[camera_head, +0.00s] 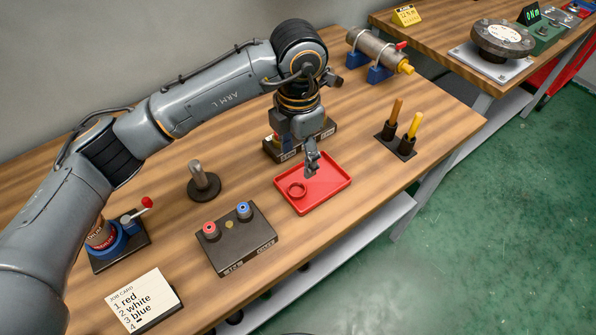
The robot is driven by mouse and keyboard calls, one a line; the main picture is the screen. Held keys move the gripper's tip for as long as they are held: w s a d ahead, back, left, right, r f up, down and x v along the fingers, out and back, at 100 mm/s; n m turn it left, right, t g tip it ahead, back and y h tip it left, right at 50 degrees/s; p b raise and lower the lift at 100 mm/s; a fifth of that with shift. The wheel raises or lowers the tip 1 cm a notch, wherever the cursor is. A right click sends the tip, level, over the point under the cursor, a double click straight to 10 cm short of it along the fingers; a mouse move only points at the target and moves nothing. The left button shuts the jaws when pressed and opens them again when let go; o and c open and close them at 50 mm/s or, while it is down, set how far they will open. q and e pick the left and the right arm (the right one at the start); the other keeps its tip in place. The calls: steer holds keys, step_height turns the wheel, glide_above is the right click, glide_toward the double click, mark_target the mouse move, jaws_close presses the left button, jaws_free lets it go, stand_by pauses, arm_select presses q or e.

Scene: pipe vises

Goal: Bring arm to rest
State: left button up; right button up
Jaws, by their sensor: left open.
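My left arm reaches in from the left across the bench. My left gripper (312,163) points down over the red tray (333,200); it is open, with nothing visible between its fingers. A red ring (297,189) lies in the tray, a little left of the gripper and apart from it. My right gripper is not in the view. My left arm hides part of a dark block (326,134) behind the tray.
A dark box with red and blue knobs (236,240), a metal post (204,182), a job card (143,300) and a red-handled vise (120,245) stand nearby. Two upright handles (391,135) and a clamped pipe (375,48) are farther right. Bare wood lies between them.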

arm_select(q)
step_height(320, 180, up, 2)
steer(key=shift+r, duration=0.1)
stand_by(0.5)
